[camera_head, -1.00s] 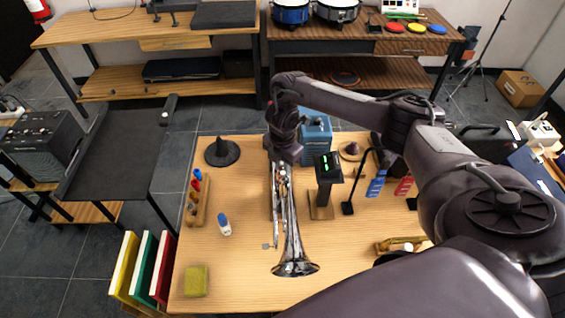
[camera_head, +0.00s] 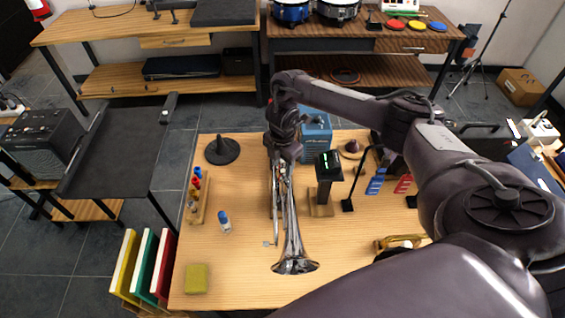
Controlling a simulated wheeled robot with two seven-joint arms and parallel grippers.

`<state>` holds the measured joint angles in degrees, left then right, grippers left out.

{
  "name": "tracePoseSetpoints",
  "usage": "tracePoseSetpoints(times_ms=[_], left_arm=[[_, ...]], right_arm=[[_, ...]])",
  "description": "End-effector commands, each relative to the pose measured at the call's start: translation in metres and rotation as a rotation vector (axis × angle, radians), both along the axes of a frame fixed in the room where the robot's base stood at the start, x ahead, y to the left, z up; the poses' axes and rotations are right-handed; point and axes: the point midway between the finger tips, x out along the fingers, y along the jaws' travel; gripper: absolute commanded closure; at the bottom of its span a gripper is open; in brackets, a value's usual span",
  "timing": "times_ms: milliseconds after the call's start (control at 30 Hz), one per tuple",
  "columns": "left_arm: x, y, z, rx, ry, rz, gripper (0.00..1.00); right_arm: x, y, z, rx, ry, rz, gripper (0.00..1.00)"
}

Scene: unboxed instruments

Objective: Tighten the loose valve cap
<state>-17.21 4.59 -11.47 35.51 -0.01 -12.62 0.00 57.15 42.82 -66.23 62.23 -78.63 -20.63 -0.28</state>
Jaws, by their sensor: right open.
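A silver trumpet (camera_head: 290,230) lies on the wooden table (camera_head: 230,285), its bell toward the near side. Its valves are at the far end, under my right gripper (camera_head: 278,165). My right arm comes in from the right and reaches over the table, with the gripper pointing down at the valve section. The gripper is open; its fingers are small and mostly lost against the trumpet. The valve caps are hidden or too small to tell apart, so I cannot see which is loose or whether a finger touches one. My left gripper is not in view.
A small display on a stand (camera_head: 328,178) is close right of the trumpet. A blue case (camera_head: 316,135) stands behind.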

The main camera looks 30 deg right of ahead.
Motion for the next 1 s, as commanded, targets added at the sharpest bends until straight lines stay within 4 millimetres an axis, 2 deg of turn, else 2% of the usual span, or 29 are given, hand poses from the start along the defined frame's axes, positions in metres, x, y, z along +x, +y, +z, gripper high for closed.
tracePoseSetpoints(times_ms=[133,267,333,400,533,700,1000], left_arm=[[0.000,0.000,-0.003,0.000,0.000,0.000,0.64],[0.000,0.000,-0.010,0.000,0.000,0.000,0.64],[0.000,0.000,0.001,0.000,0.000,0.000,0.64],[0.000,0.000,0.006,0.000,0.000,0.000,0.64],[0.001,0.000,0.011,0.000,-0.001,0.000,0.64],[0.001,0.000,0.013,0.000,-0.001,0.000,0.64],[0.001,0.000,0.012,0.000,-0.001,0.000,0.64]], right_arm=[[0.001,0.000,0.006,0.000,-0.002,0.000,0.58],[0.001,0.000,0.023,0.001,-0.005,0.001,0.58],[0.002,-0.001,0.044,-0.003,-0.007,0.002,0.58],[0.002,-0.001,0.056,-0.003,-0.005,0.003,0.58],[0.001,-0.001,0.071,-0.002,-0.004,0.002,0.58],[0.000,0.000,0.078,-0.001,0.000,0.000,0.58],[0.000,0.000,0.078,0.000,0.000,0.000,0.58]])
